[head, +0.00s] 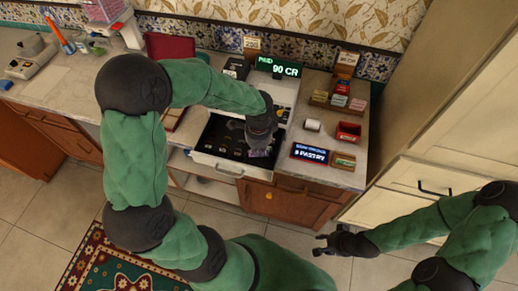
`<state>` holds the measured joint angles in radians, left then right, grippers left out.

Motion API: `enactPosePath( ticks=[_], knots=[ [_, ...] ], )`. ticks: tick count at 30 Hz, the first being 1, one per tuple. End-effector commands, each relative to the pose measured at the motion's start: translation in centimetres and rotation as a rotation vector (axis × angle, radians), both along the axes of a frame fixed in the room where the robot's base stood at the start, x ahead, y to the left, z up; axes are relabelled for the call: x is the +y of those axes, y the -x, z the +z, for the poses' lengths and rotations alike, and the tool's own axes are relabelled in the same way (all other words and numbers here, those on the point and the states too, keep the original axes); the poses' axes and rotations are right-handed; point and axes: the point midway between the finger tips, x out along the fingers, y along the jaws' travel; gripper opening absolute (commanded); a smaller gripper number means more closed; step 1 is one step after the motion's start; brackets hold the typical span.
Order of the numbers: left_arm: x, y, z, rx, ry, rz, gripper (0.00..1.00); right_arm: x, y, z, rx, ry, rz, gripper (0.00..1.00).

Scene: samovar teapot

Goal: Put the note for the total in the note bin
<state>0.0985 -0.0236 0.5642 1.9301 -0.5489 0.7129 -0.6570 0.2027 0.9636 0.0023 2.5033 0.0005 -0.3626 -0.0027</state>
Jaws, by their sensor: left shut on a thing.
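My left gripper (260,143) is over the right part of the open cash drawer (205,155), pointing down. It is shut on a small purplish thing, apparently a note (259,154), mostly hidden by the fingers. I cannot tell whether the note touches the drawer floor. The drawer has dark compartments, and my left arm hides part of it. The register display (278,67) reads "PAID 90 CR". I cannot tell which compartment is the note bin. My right gripper (321,244) is open and empty over the floor, right of the drawer.
On the counter right of the drawer are a red box (348,132), a white roll (312,125), a lit sign (310,153) and a small box (343,161). A rack of small packets (338,100) stands behind. A pale cabinet (430,180) stands at right.

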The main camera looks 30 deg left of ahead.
Motion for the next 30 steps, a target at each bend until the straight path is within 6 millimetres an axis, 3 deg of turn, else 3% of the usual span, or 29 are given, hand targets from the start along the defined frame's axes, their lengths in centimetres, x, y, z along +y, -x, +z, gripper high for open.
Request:
enactPosePath(
  ticks=[18,30],
  knots=[
    [0.0,0.0,-5.4,0.000,0.000,0.000,0.00,0.0,0.0,-4.2,0.000,0.000,0.000,0.40],
    [0.0,0.0,-6.0,0.000,0.000,0.000,0.00,0.0,0.0,-4.5,0.000,0.000,0.000,0.40]
  ],
)
